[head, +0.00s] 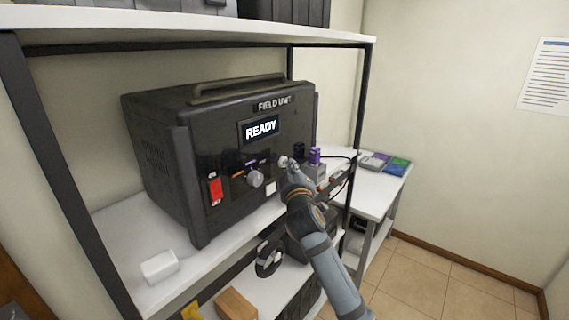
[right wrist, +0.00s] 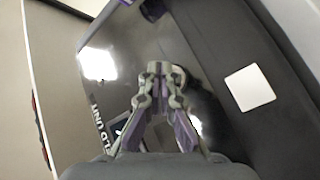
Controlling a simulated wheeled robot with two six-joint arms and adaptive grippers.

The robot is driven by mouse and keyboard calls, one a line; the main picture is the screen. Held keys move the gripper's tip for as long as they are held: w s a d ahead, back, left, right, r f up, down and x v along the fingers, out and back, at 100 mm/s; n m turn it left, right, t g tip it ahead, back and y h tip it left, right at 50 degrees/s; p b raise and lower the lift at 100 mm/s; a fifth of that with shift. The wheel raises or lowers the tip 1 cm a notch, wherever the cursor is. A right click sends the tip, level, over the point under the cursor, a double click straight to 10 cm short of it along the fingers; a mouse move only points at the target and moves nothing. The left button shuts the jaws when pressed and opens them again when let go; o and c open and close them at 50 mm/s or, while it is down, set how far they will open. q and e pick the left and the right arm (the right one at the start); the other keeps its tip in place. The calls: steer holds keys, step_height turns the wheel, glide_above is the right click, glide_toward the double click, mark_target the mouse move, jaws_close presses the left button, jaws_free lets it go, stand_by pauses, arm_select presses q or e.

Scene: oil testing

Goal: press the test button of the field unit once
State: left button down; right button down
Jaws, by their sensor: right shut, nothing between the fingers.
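The field unit (head: 230,145) is a black box with a top handle, standing on the white shelf; its display (head: 261,129) reads READY. Its front carries a lit red switch (head: 215,190), a grey knob (head: 255,179) and a white square (head: 271,188). My right gripper (head: 289,166) is shut and empty, its tips at the right part of the front panel. In the right wrist view the shut tips (right wrist: 158,72) hide part of a round dark fitting; I cannot tell whether they touch it. The white square (right wrist: 250,88) lies to their right. My left gripper is not in view.
A purple-topped item (head: 315,156) and cables sit right of the unit. A dark shelf post (head: 357,150) stands beyond. A white block (head: 160,266) lies at the shelf's front left. Boxes and a black roll (head: 269,258) are on the lower shelf. Floor at right is clear.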

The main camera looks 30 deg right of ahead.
steer(key=shift+w+a, duration=0.15)
steer(key=shift+w, duration=0.3)
stand_by(0.5)
steer(key=shift+s, duration=0.1)
steer(key=shift+s+d, duration=0.35)
steer(key=shift+s, duration=0.4)
steer(key=s, duration=0.1)
steer(key=s+d, duration=0.1)
steer(key=s, duration=0.1)
steer(key=s+d, duration=0.1)
steer(key=shift+s, duration=0.3)
steer(key=shift+f, duration=0.15)
stand_by(0.6)
